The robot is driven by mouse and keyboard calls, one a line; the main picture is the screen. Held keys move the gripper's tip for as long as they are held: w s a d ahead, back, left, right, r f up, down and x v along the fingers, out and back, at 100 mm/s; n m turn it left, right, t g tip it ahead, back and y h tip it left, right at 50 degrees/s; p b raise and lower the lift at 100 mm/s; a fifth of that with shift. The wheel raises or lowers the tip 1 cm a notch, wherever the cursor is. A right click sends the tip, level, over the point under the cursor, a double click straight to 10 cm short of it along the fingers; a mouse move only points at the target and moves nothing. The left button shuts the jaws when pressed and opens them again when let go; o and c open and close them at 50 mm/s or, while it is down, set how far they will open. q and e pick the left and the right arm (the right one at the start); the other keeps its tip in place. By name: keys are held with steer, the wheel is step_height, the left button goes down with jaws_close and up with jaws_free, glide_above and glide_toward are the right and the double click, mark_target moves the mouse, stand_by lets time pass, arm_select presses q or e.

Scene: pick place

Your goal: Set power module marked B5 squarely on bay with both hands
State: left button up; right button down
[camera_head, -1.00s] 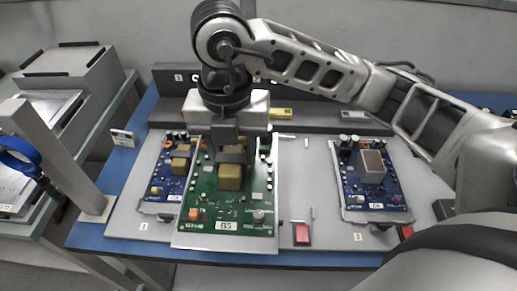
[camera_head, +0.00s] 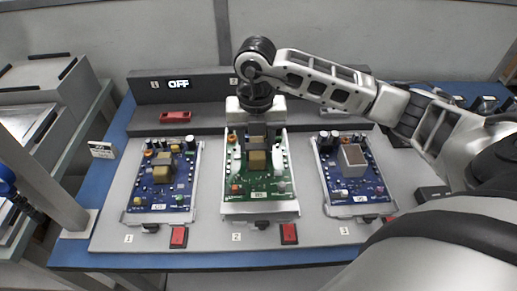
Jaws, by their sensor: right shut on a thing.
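The green power module marked B5 (camera_head: 279,187) is over the middle bay, numbered 2, between two blue modules. Its edges run nearly straight with the bay. I cannot tell whether it rests fully on the bay or sits slightly above it. My right gripper (camera_head: 257,142) reaches down from above and is shut on the tall part near the module's middle. The gripper hides part of the module's far half. The bay (camera_head: 258,219) is mostly covered by the module. My left gripper is not in view.
One blue module (camera_head: 180,200) sits in bay 1 at left, another (camera_head: 330,178) in bay 3 at right. Red tabs (camera_head: 179,237) line the front edge. A raised back ledge carries an OFF display (camera_head: 178,84) and a red handle (camera_head: 175,117). A grey post (camera_head: 40,180) stands at left.

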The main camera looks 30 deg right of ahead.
mark_target(258, 151)
steer(key=f, duration=0.2)
steer(key=shift+w+d+f+p, duration=0.15)
steer(key=shift+d+f+p, duration=0.15)
steer(key=shift+d+f, duration=0.1)
steer(key=shift+f, duration=0.5)
steer(key=shift+f, duration=0.2)
steer(key=c, duration=0.8)
jaws_free()
steer(key=shift+o, duration=0.2)
steer(key=shift+r, duration=0.1)
step_height(258, 151, up, 12)
steer(key=shift+r+b, duration=0.1)
steer(key=shift+b, duration=0.25)
